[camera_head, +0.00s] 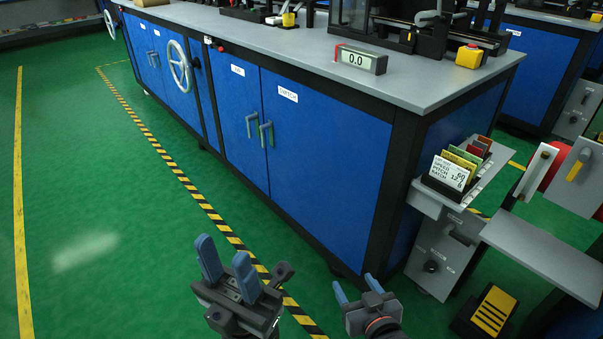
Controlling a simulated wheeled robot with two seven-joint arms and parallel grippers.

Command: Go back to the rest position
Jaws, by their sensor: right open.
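My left gripper (228,266) is at the bottom middle of the head view, over the green floor. Its two blue fingers point up and stand apart, with nothing between them. My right gripper (357,287) is lower and to the right of it, also with blue fingers apart and empty. Both grippers are in front of the blue cabinet bench (330,138) and touch nothing that I can see. The lower arm parts are cut off by the bottom edge.
A side shelf holds a card rack (446,187). A grey panel (545,250) and a yellow-black pedal (492,311) are at right. The floor (85,210) at left is clear.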

